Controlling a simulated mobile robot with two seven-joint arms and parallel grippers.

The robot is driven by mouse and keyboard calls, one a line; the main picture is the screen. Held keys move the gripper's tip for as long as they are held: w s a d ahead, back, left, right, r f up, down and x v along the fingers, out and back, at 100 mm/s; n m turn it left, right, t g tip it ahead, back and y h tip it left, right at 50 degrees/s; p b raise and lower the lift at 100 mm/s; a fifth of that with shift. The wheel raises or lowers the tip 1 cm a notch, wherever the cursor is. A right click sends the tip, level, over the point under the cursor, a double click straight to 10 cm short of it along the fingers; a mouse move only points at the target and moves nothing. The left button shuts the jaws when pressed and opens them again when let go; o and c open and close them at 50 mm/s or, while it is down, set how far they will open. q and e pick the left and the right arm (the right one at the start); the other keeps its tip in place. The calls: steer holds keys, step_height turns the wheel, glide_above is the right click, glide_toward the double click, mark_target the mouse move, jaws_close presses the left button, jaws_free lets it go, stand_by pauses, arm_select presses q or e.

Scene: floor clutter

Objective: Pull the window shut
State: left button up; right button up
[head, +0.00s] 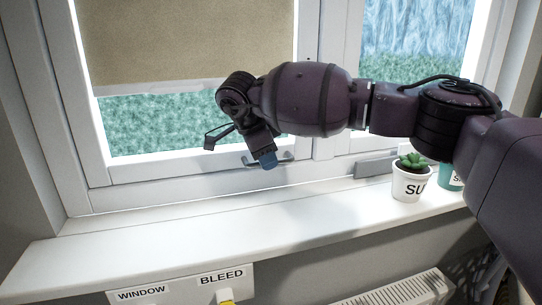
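The white-framed window (190,172) fills the upper part of the head view, with a beige roller blind (185,40) half down over its left pane. I cannot tell clearly whether this sash stands ajar. A small grey pull handle (286,157) sits on its bottom rail, partly hidden by my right gripper. My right gripper (240,149) is in front of the handle, its fingers spread, with one blue-tipped finger over the handle's middle. Whether it touches the handle is unclear. My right arm hides part of the frame's middle. My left gripper is not in view.
A white pot with a succulent (411,184) and a teal pot (447,178) stand on the right of the white sill (200,235), near my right arm. Below are a panel labelled WINDOW and BLEED (180,289) and a radiator (400,292). The sill's left is clear.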

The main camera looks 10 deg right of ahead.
steer(key=shift+o, duration=1.2)
steer(key=shift+r, duration=0.15)
steer(key=shift+a+r, duration=0.15)
steer(key=shift+r, duration=0.2)
steer(key=v, duration=1)
steer(key=shift+b, duration=0.35)
steer(key=shift+s+f, duration=0.1)
steer(key=shift+s, duration=0.05)
